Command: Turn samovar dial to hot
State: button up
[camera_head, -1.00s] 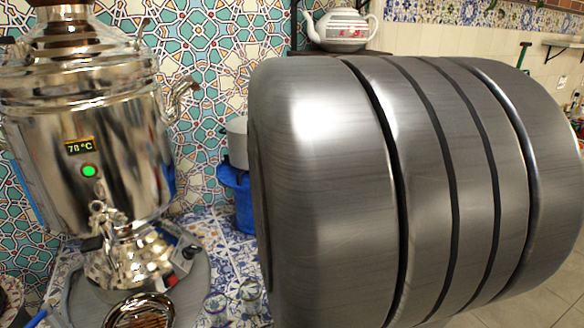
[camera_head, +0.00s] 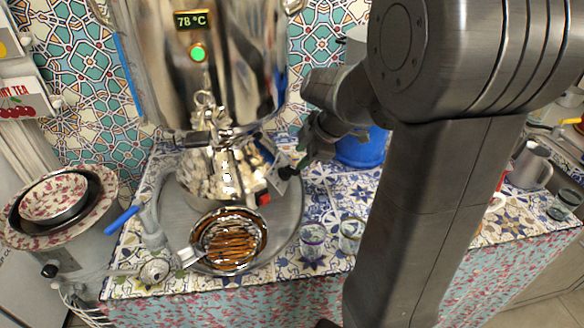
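The shiny metal samovar (camera_head: 225,75) stands at the left centre, with its top out of frame. Its display (camera_head: 190,20) reads 78 °C, above a lit green light (camera_head: 198,53). A small black knob-like part (camera_head: 287,172), which may be the dial, is low on the right of the base, near a red part (camera_head: 264,198). Any dial markings are too small to read. My gripper (camera_head: 303,156) is beside the right of the base, close to the black part. I cannot tell whether they touch or how far the fingers are apart.
A strainer with brown bars (camera_head: 231,243) lies in front of the samovar on a round grey tray (camera_head: 289,226). Small glasses (camera_head: 312,241) stand to its right. A blue container (camera_head: 362,150) is behind my arm. Stacked patterned bowls (camera_head: 55,197) are at the left.

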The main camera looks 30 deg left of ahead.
aim_at(291, 166)
jog(key=x, duration=0.8)
jog(key=shift+f, duration=0.1)
jog(key=c, duration=0.6)
jog(key=shift+c, duration=0.2)
jog(key=shift+m, duration=0.3)
jog(key=m+g+p, duration=0.1)
jog(key=m, duration=0.1)
jog(key=m+g+h, duration=0.1)
jog(key=m, duration=0.1)
jog(key=shift+w+a+r+m+g+p, duration=0.2)
jog(key=shift+w+m+g+p, duration=0.1)
jog(key=shift+w+p, duration=0.1)
jog(key=m, duration=0.1)
jog(key=m+g+p, duration=0.1)
jog(key=m, duration=0.1)
jog(key=m+g, duration=0.1)
jog(key=shift+w+f+p, duration=0.15)
jog(key=shift+w+p, duration=0.15)
jog(key=shift+m+g, duration=0.3)
